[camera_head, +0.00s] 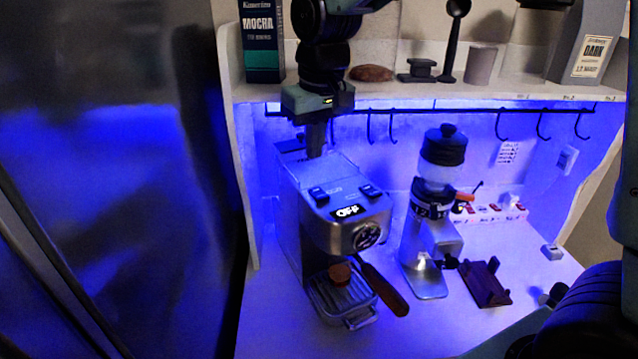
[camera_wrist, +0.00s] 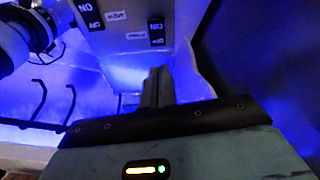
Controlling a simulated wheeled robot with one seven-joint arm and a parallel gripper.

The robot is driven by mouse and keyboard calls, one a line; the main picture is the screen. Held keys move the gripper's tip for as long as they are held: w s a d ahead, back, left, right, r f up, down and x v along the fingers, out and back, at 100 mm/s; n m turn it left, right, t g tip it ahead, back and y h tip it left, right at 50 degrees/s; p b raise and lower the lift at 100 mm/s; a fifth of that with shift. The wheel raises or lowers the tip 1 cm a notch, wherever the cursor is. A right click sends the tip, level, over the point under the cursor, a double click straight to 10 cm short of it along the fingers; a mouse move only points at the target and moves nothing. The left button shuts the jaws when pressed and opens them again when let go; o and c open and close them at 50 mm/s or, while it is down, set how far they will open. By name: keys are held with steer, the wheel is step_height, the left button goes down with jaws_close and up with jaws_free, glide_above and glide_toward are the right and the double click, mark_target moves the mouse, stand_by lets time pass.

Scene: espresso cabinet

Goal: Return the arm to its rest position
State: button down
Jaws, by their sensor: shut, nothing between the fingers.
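My gripper (camera_head: 316,150) hangs from above, fingers pointing down, over the back left of the espresso machine (camera_head: 316,236) in the head view. Its fingers are shut with nothing between them. In the wrist view my gripper (camera_wrist: 158,75) shows its closed fingers in the middle, pointing away from the camera. The machine's top with its switches (camera_wrist: 122,18) lies beyond them in that view. Whether the fingertips touch the machine cannot be told. My arm reaches in from the top of the head view, in front of the shelf.
A grinder (camera_head: 432,225) and a brown stand (camera_head: 486,284) are right of the machine. The front counter is clear.

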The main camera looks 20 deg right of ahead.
steer(key=shift+r, duration=0.15)
stand_by(0.3)
steer(key=s+a+f+n+g+b, duration=0.1)
steer(key=s+a+f+n+b, duration=0.1)
steer(key=s+f+b, duration=0.4)
steer(key=s+a+f+n+b, duration=0.3)
steer(key=s+f+b, duration=0.3)
steer(key=s+f, duration=0.8)
steer(key=s+a, duration=0.1)
steer(key=s, duration=0.5)
steer(key=shift+s+a+g, duration=0.2)
steer(key=shift+s+g, duration=0.1)
steer(key=shift+g, duration=0.1)
steer(key=shift+f, duration=0.1)
